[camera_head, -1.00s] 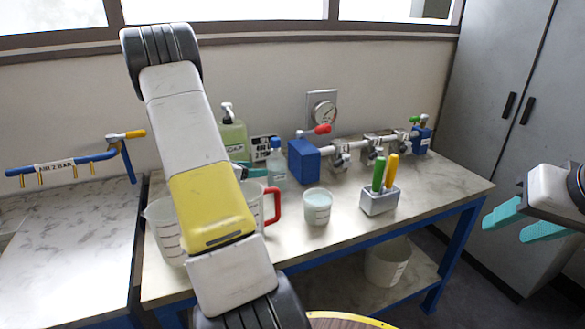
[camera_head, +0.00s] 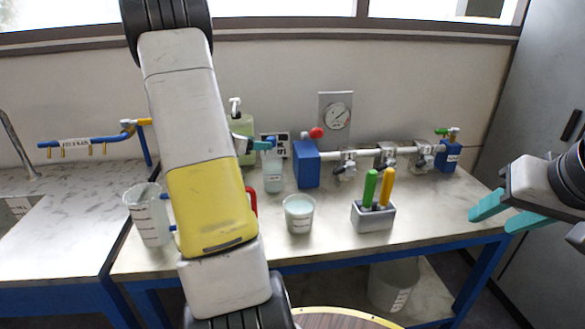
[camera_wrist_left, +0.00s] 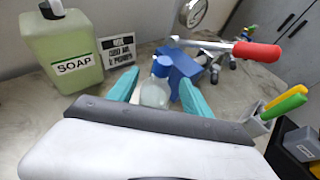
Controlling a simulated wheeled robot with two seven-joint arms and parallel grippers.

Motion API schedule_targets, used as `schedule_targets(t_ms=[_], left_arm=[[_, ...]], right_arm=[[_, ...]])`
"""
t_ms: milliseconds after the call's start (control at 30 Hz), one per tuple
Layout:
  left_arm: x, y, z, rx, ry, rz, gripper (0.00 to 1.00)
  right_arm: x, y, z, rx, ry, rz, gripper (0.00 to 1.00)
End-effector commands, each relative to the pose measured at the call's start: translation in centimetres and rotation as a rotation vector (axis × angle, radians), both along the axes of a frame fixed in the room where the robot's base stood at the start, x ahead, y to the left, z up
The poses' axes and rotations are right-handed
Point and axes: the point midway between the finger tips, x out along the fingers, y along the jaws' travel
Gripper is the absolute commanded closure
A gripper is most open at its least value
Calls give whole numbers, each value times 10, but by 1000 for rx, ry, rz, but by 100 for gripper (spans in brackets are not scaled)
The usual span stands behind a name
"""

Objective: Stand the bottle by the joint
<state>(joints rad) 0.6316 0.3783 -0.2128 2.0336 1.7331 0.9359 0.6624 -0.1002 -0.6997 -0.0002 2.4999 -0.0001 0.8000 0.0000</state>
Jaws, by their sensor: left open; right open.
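The small clear bottle (camera_head: 273,178) with a blue cap stands upright on the table, left of the blue block (camera_head: 307,165) at the pipe's end. The flanged pipe joint (camera_head: 385,155) runs right from that block. My left gripper (camera_wrist_left: 159,84) is open; in the left wrist view its teal fingers lie on either side of the bottle (camera_wrist_left: 155,95). Contact cannot be told. In the head view my left arm hides most of this gripper; a teal finger shows near the bottle's cap. My right gripper (camera_head: 495,214) is open and empty, beyond the table's right end.
A soap bottle (camera_head: 241,130) and a sign (camera_head: 274,141) stand behind. A white cup (camera_head: 299,214) and a holder (camera_head: 373,217) with green and yellow handles stand in front. A measuring jug (camera_head: 149,218) is at left. A gauge (camera_head: 337,118) is on the wall. The table's front right is clear.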

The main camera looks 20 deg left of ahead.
Motion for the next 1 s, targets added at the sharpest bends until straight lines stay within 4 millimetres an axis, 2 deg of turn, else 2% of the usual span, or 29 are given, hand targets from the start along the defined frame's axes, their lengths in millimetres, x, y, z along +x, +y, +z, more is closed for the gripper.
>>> schedule_targets(t_ms=[367,600,833,867,1000], left_arm=[[33,-11,-16,-1,0,-4,42],[63,-20,-31,0,0,-3,42],[66,-20,-31,0,-1,-1,42],[66,-20,-31,0,-1,-1,44],[66,-20,-31,0,-1,-1,72]], right_arm=[[0,0,0,0,0,0,55],[0,0,0,0,0,0,55],[0,0,0,0,0,0,55],[0,0,0,0,0,0,55],[0,0,0,0,0,0,55]])
